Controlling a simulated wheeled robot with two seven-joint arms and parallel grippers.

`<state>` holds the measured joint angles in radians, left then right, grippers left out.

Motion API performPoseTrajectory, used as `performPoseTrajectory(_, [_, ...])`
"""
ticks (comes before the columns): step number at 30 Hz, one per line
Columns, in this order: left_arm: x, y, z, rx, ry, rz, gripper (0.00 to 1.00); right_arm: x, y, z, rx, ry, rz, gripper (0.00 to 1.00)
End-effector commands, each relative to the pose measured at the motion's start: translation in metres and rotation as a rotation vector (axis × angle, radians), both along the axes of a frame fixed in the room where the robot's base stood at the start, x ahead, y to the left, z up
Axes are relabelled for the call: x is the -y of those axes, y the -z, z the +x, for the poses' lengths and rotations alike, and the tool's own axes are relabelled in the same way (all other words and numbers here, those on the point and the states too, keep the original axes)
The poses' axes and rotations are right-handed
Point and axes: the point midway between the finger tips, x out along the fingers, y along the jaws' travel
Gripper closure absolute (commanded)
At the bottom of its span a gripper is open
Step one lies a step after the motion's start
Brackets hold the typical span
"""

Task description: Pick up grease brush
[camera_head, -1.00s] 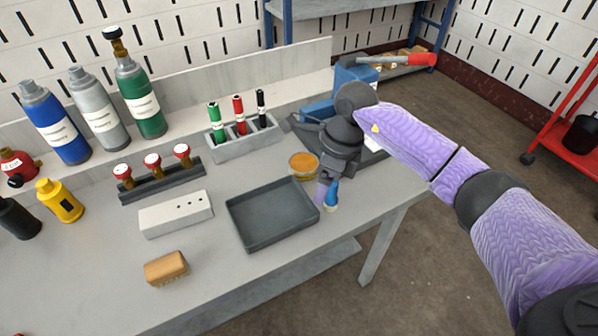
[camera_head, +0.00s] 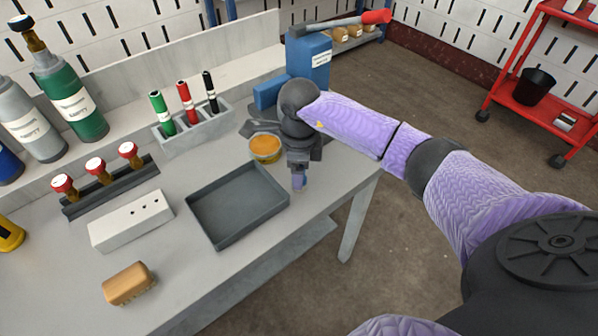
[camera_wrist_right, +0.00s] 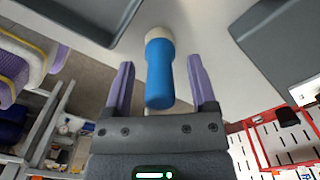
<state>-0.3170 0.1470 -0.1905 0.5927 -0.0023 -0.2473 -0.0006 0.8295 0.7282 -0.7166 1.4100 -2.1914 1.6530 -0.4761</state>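The grease brush, with a blue handle and a pale round end (camera_wrist_right: 160,70), is in the right wrist view. In the head view it is almost fully hidden by my right gripper, with only a sliver of blue showing. My right gripper (camera_wrist_right: 161,64) is open, its two purple fingers on either side of the blue handle with a visible gap on each side. In the head view, my right gripper (camera_head: 299,183) points down at the table's right edge, beside the grey tray. My left gripper is not in view.
A grey tray (camera_head: 196,219) lies just left of the gripper. A wooden block brush (camera_head: 128,284) lies at front left.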

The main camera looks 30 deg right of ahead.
Motion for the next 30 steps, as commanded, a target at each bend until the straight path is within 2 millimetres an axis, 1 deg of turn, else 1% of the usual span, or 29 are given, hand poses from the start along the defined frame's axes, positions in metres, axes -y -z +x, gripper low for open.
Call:
performPoseTrajectory(1, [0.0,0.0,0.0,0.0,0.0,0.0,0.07,0.0,-0.001,0.0,0.0,0.0,0.0,0.4])
performPoseTrajectory(2, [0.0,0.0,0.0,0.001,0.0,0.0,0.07,0.0,-0.001,0.0,0.0,0.0,0.0,0.46])
performPoseTrajectory(3, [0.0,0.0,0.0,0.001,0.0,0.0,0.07,0.0,-0.001,0.0,0.0,0.0,0.0,0.54])
performPoseTrajectory(5, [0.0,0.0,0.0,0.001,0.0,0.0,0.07,0.0,-0.001,0.0,0.0,0.0,0.0,0.67])
performPoseTrajectory(6, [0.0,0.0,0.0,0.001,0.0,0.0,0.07,0.0,-0.001,0.0,0.0,0.0,0.0,0.76])
performPoseTrajectory(8, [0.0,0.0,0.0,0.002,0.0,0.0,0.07,0.0,-0.001,0.0,0.0,0.0,0.0,0.88])
performPoseTrajectory(9, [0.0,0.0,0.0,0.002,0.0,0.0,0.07,0.0,-0.001,0.0,0.0,0.0,0.0,0.97])
performPoseTrajectory(10, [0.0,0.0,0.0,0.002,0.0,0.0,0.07,0.0,-0.001,0.0,0.0,0.001,0.0,1.0])
performPoseTrajectory(18, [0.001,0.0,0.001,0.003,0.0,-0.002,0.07,0.0,-0.001,0.0,0.001,0.001,0.001,1.0])
performPoseTrajectory(20, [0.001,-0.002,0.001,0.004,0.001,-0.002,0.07,0.0,-0.004,0.0,0.001,0.001,0.001,1.0])
performPoseTrajectory(22, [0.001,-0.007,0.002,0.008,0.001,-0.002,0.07,0.0,-0.016,0.001,0.004,0.001,0.0,1.0])
performPoseTrajectory(27, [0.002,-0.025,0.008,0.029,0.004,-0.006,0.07,0.0,-0.065,0.001,0.007,0.0,0.001,1.0])
performPoseTrajectory(30, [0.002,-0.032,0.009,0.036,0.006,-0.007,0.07,0.0,-0.087,0.001,0.005,0.0,0.0,1.0])
